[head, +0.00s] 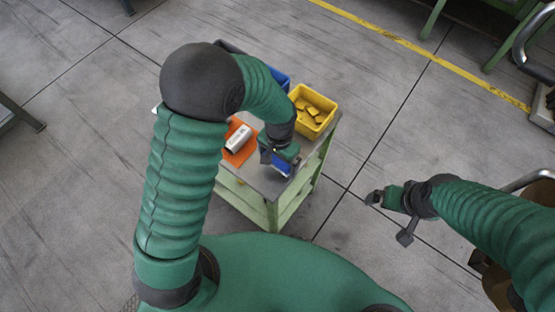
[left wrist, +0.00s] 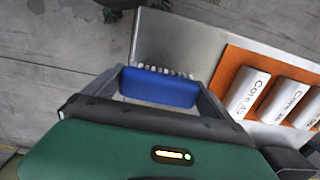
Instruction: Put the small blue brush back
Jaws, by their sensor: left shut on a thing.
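The small blue brush (left wrist: 158,88) is between the two grey fingers of my left gripper (head: 279,160), which is shut on it. Its pale bristles show along its far edge in the left wrist view. In the head view the brush (head: 283,168) shows as a blue patch below the gripper, near the front right part of the trolley top. Whether it touches the top I cannot tell. My right gripper (head: 389,217) is open and empty, over the floor to the right of the trolley.
The green trolley's grey top (left wrist: 190,45) carries an orange mat (left wrist: 238,62) with white labelled cylinders (left wrist: 248,93). A yellow bin (head: 326,103) with yellow pieces stands at the back right. A blue bin (head: 284,80) beside it is partly hidden by my left arm.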

